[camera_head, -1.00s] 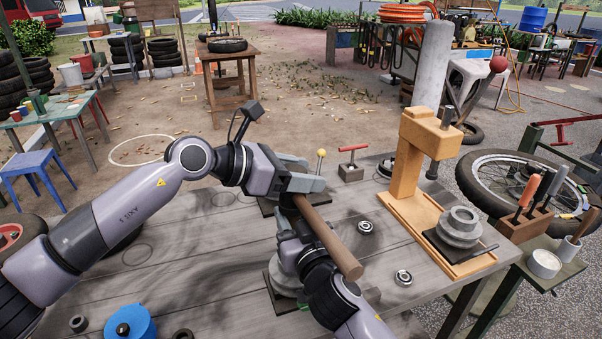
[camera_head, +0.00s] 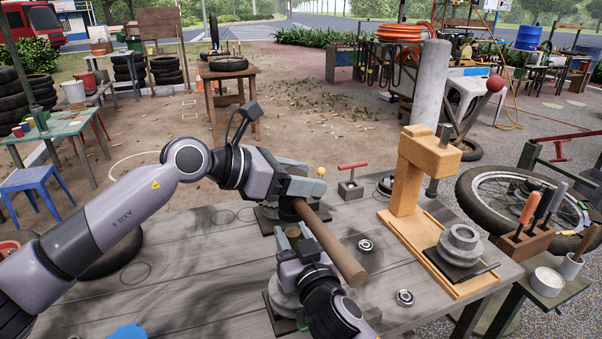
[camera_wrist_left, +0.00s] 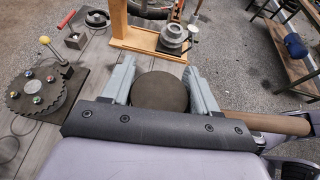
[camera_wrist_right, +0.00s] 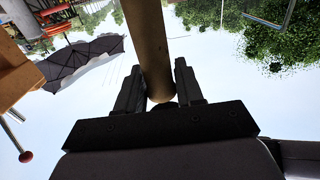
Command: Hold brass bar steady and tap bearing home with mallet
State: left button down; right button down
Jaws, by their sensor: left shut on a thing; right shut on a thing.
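My left gripper (camera_head: 300,186) is shut around the dark, round mallet head (camera_wrist_left: 160,92), whose flat face shows between the fingers in the left wrist view. The brown mallet handle (camera_head: 335,248) slants down from it toward the lower right. My right gripper (camera_head: 295,238) is beside and below the handle; in the right wrist view the brown handle (camera_wrist_right: 148,40) runs between its fingers, which are shut. Two ring bearings (camera_head: 365,245) (camera_head: 404,297) lie on the table. A grey stepped hub (camera_head: 282,300) stands under my right gripper, partly hidden. I cannot make out a brass bar.
A wooden press (camera_head: 403,190) with another grey hub (camera_head: 460,243) stands at right. A toothed disc (camera_wrist_left: 40,92) with coloured knobs is left in the left wrist view. A red T-handle (camera_head: 352,170) stands behind. Bare tabletop (camera_head: 200,260) lies left.

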pick_arm(q)
notch_tip(320, 180, down, 3)
jog(key=shift+r, duration=0.1)
pick_arm(e)
jog(key=shift+r, duration=0.15)
pick_arm(q)
jog(key=shift+w+f, duration=0.1)
jog(key=shift+f, duration=0.2)
jog(key=shift+r, duration=0.1)
jog(key=shift+r, duration=2.2)
jog(key=shift+f, duration=0.15)
